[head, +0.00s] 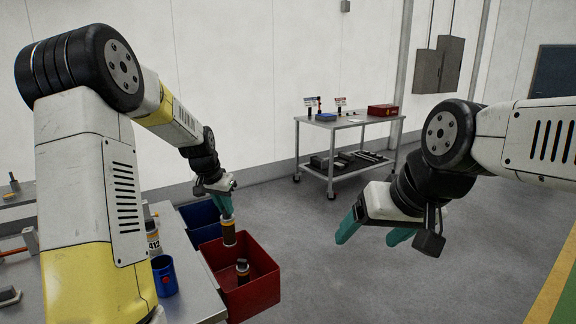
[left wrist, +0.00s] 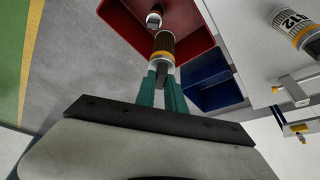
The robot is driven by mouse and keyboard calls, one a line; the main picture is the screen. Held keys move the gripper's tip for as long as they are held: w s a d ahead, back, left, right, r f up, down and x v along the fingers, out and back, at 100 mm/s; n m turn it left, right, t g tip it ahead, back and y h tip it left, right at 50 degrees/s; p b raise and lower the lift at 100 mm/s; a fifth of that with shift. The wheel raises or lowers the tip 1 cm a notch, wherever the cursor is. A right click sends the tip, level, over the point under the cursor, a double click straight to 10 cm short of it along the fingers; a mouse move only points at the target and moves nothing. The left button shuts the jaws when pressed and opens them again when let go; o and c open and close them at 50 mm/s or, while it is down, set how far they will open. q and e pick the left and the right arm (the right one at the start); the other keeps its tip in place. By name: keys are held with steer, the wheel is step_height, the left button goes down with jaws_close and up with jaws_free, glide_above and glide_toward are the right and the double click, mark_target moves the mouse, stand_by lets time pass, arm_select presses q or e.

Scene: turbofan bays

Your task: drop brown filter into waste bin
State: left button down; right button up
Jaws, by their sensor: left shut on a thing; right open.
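The brown filter (head: 228,234) hangs roughly upright in my left gripper (head: 225,205), above the red bin (head: 262,292), which looks like the waste bin. In the left wrist view the teal fingers (left wrist: 162,84) are shut on the end of the filter (left wrist: 163,46), which has a brown body and a yellow band. The red bin (left wrist: 194,18) lies beneath it there. Another small dark and yellow cylinder (head: 242,268) is inside the red bin. My right gripper (head: 375,232) is open and empty over the floor at the right.
A blue bin (head: 200,212) stands beside the red bin. The bench (head: 200,300) carries a blue cup (head: 164,276) and a white labelled cylinder (head: 153,238). A grey cart (head: 345,122) stands at the back. The floor on the right is clear.

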mark_target(224, 215)
arm_select(q)
steer(key=shift+f, duration=2.5)
steer(key=c, duration=1.3)
jaws_free()
steer(key=shift+c, duration=0.2)
steer(key=shift+r, duration=0.1)
steer(key=v, duration=0.7)
steer(key=shift+s+r, duration=0.15)
steer(key=shift+r, duration=0.15)
